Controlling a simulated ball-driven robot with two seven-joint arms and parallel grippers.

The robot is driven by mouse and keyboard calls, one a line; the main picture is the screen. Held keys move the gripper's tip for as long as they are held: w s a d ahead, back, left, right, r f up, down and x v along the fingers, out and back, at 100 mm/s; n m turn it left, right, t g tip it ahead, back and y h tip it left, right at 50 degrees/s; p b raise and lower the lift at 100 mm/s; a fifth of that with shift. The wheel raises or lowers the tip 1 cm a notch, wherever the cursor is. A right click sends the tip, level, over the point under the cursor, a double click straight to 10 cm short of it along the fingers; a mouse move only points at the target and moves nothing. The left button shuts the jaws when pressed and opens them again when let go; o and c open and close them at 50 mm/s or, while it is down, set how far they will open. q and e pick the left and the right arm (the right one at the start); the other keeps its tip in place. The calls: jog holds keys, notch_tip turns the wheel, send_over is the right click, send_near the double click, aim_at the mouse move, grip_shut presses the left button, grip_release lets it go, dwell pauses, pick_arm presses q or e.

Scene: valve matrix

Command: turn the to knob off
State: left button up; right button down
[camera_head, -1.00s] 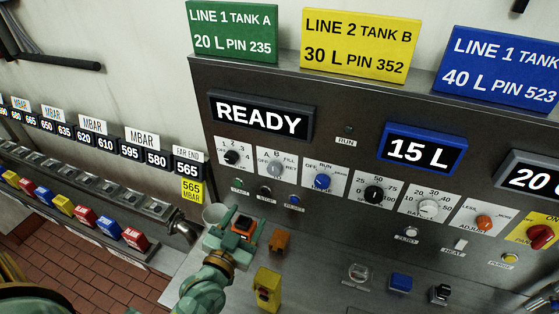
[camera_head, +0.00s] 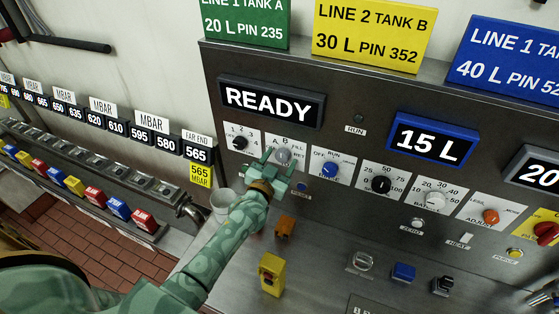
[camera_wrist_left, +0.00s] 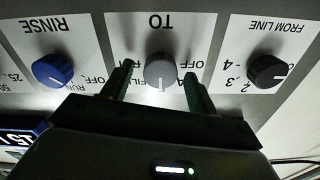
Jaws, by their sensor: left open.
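The TO knob (camera_wrist_left: 160,72) is grey with a pale pointer line. It sits on a white label plate in the left wrist view, where the picture is upside down. In the head view the TO knob (camera_head: 283,157) shows just above my left gripper (camera_head: 279,165). My left gripper (camera_wrist_left: 153,90) is open, with one finger on each side of the knob. I cannot tell whether the fingers touch it. The blue RINSE knob (camera_wrist_left: 53,70) and the black FROM LINE knob (camera_wrist_left: 266,72) flank it. My right gripper is not in view.
The panel carries a READY display (camera_head: 268,103), a 15 L display (camera_head: 430,139) and more knobs to the right. A white cup (camera_head: 223,204), an orange block (camera_head: 285,228) and a yellow block (camera_head: 270,275) stand below, near my left arm.

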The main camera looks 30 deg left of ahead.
pick_arm(q)
jog(key=shift+w, duration=0.25)
jog(key=c, duration=1)
